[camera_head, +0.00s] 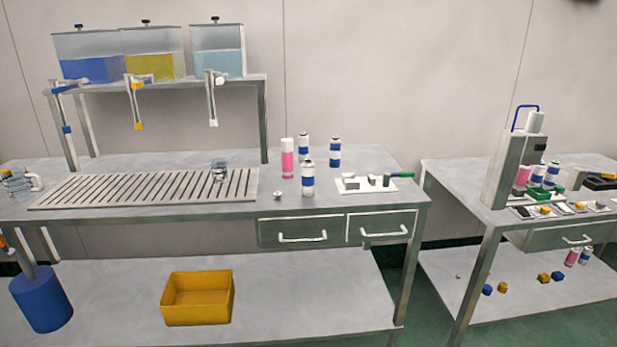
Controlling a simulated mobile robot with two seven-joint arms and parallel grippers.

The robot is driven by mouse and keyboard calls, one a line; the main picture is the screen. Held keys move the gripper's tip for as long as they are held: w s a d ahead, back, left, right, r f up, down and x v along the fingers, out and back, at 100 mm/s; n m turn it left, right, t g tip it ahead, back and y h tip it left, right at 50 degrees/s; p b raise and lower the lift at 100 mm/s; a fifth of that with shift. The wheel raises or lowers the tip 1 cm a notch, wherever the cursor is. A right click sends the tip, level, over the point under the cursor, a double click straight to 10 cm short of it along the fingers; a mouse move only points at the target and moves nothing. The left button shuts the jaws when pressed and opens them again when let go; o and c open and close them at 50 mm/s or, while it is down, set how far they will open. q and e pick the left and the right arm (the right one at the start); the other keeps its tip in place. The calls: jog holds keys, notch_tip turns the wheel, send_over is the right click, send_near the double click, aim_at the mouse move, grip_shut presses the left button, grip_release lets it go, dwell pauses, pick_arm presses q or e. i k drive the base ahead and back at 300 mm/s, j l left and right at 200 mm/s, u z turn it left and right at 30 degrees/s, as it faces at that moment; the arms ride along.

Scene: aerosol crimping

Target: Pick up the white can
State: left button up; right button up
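Several cans stand upright on the left workbench, right of the slotted grate. A white can with a blue band (308,178) is nearest the front. Two similar white and blue cans stand behind it, one at the back (303,148) and one to the right (335,152). A pink can with a white top (287,158) stands just left of them. No can is plainly all white. Neither of my grippers shows in the head view, so none is seen near the cans.
The slotted grate (140,190) holds a clear glass (219,171). A small white plate with parts (367,184) lies right of the cans. Liquid tanks (152,66) stand on a shelf above. A crimping machine (508,170) and more cans stand on the right bench.

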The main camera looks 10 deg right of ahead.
aim_at(307, 167)
jog(key=i+l, duration=0.45)
jog(key=l, duration=0.3)
jog(key=i+l, duration=0.25)
jog(key=l, duration=0.1)
